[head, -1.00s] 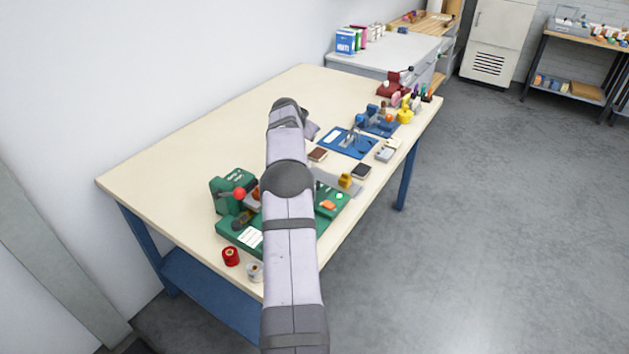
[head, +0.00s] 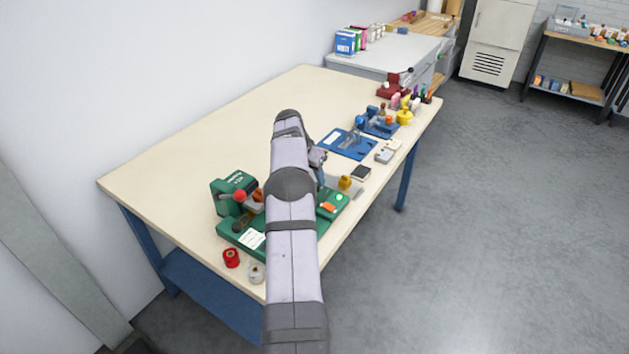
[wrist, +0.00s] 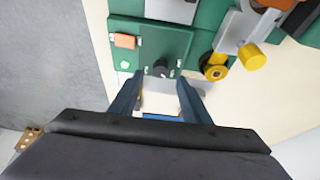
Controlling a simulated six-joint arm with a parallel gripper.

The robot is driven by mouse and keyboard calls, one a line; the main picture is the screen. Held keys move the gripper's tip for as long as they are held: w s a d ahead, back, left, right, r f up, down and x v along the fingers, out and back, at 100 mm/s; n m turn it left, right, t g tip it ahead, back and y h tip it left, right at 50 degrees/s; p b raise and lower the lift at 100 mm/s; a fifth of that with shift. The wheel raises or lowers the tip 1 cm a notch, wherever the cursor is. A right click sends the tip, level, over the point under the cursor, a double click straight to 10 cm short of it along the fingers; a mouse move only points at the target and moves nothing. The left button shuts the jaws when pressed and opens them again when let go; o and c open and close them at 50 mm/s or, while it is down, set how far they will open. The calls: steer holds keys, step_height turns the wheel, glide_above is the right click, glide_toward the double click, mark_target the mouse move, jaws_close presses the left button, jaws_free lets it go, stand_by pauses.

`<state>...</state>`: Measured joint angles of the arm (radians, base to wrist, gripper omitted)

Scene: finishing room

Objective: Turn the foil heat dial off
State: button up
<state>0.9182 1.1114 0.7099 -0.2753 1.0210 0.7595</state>
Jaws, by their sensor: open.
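The green foil machine (head: 232,232) stands at the near end of the workbench, partly hidden by my arm. In the wrist view, its flat green control panel (wrist: 150,42) carries a small black dial (wrist: 160,67), an orange switch (wrist: 124,41) and a pale green round light (wrist: 125,65). The black dial looks like the heat dial; its setting is too small to read. My gripper (wrist: 160,77) is open and empty, with its fingertips on either side of the dial in this view. I cannot tell whether they touch it. In the head view my gripper (head: 319,168) is partly hidden.
A yellow knob (wrist: 251,57) and a brass roller (wrist: 214,68) sit right of the panel. Red (head: 231,257) and white (head: 256,273) rolls lie near the bench's front edge. A blue machine (head: 377,124) stands farther along. The bench's left part is clear.

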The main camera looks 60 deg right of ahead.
steer(key=shift+p+x, duration=0.75)
steer(key=shift+x, duration=1.5)
steer(key=shift+c, duration=0.6)
steer(key=c, duration=0.9)
